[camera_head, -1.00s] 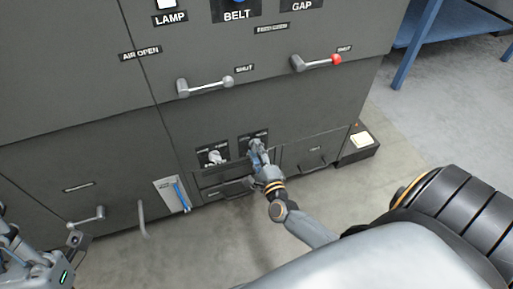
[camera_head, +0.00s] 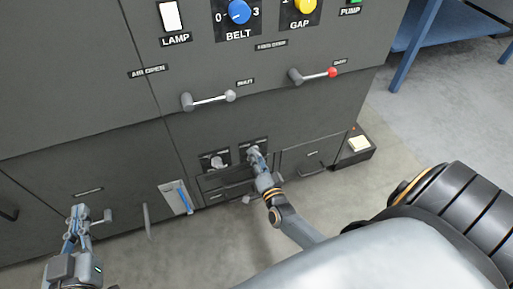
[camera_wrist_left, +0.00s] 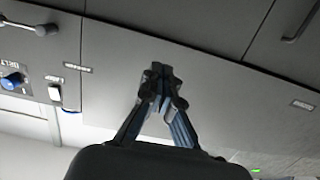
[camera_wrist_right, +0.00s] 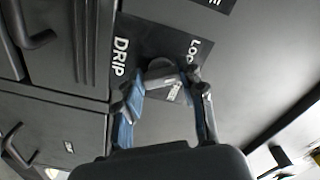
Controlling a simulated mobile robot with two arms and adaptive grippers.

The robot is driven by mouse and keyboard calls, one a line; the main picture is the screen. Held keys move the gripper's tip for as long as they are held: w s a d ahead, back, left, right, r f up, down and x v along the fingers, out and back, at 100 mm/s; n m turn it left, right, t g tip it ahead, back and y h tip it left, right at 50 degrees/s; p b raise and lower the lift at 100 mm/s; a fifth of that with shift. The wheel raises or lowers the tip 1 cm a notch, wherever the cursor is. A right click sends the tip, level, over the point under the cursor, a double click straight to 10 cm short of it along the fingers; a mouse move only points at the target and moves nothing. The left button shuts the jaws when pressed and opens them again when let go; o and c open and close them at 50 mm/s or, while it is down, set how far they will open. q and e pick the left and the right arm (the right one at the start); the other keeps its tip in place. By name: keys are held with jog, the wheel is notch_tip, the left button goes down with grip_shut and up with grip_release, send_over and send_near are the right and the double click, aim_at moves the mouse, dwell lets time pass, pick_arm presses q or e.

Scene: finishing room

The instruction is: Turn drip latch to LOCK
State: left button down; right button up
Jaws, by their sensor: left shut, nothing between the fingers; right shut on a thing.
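The drip latch is a small grey turn piece (camera_wrist_right: 160,70) on a black plate marked DRIP (camera_wrist_right: 120,60), low on the dark machine front. A second word on the plate begins "LOC"; the rest is hidden. My right gripper (camera_wrist_right: 162,92) is shut on the latch, a finger on either side of it. In the head view the right gripper (camera_head: 256,153) covers most of the latch. My left gripper (camera_head: 79,214) is shut and empty, in front of the lower left panel; its fingertips meet in the left wrist view (camera_wrist_left: 161,73).
A similar pale knob (camera_head: 217,162) sits on a plate just left of the drip latch. Two lever handles (camera_head: 212,99) (camera_head: 315,75) stick out above. A blue-handled piece (camera_head: 184,197) is at lower left. A black box (camera_head: 357,149) stands on the floor at right.

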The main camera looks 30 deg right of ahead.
pick_arm(q)
jog(key=shift+s+a+f+g+y+p, duration=0.1)
jog(key=shift+s+a+f+g+y, duration=0.1)
jog(key=shift+f+g, duration=0.35)
jog(key=shift+s+a+f+g+y+p, duration=0.15)
jog(key=shift+s+f+g, duration=0.15)
jog(key=shift+f, duration=0.4)
jog(key=shift+s+a+f+g+y+p, duration=0.1)
jog(key=shift+s+f+g, duration=0.05)
jog(key=shift+f+g, duration=0.4)
pick_arm(e)
jog(key=shift+f+n, duration=0.1)
jog(key=shift+n, duration=1.1)
pick_arm(q)
jog(key=shift+f, duration=0.1)
pick_arm(e)
jog(key=o, duration=1.2)
jog(key=shift+c, duration=0.2)
jog(key=shift+s, duration=0.1)
jog(key=v, duration=1.1)
jog(key=shift+s, duration=0.4)
